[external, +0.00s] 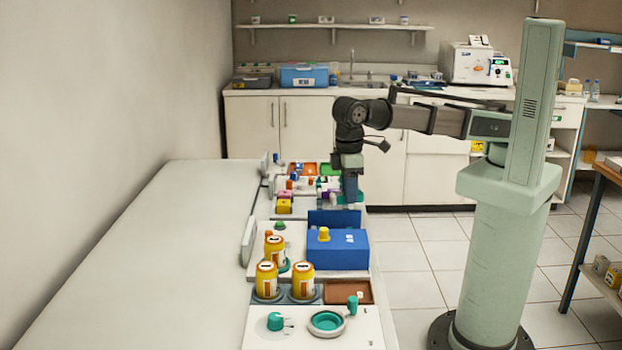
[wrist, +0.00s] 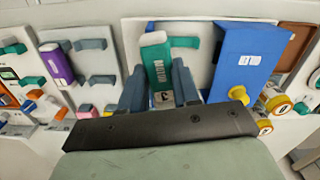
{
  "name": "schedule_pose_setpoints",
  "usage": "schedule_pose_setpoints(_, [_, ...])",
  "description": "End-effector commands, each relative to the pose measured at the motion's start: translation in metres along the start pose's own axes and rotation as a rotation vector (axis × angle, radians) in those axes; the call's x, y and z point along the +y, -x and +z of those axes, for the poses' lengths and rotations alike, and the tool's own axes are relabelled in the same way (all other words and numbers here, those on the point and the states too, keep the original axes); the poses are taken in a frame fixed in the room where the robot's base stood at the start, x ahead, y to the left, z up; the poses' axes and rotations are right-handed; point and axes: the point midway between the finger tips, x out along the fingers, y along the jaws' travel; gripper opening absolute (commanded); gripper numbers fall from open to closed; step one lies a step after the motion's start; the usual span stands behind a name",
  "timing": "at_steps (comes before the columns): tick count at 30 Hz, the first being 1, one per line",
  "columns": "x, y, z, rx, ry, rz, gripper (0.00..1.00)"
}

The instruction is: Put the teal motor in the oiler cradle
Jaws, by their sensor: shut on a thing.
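The teal motor (wrist: 158,60), a block with a pale top end and dark lettering, stands between the fingers of my gripper (wrist: 158,92) in the wrist view. My gripper is shut on it. In the external view my gripper (external: 349,195) points down over the far part of the bench, behind the blue box, and the motor is mostly hidden there. In the wrist view a white panel behind the motor has a teal holder piece (wrist: 186,42) beside it. I cannot tell which holder is the oiler cradle, or whether the motor touches one.
A blue box (external: 338,248) with a yellow knob stands close to my gripper. To the left in the wrist view, a purple block (wrist: 57,64) sits by grey holders (wrist: 95,45). Yellow jars (external: 303,281) stand nearer the camera. The pale bench (external: 170,255) is clear at left.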

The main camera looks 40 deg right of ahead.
Motion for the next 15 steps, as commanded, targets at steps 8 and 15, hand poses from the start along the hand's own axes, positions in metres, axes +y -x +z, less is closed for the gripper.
schedule_pose_setpoints(8, [-0.032,-0.001,-0.036,0.025,-0.11,-0.012,0.0])
schedule_pose_setpoints(15, [-0.031,-0.003,-0.036,0.032,-0.166,-0.018,0.0])
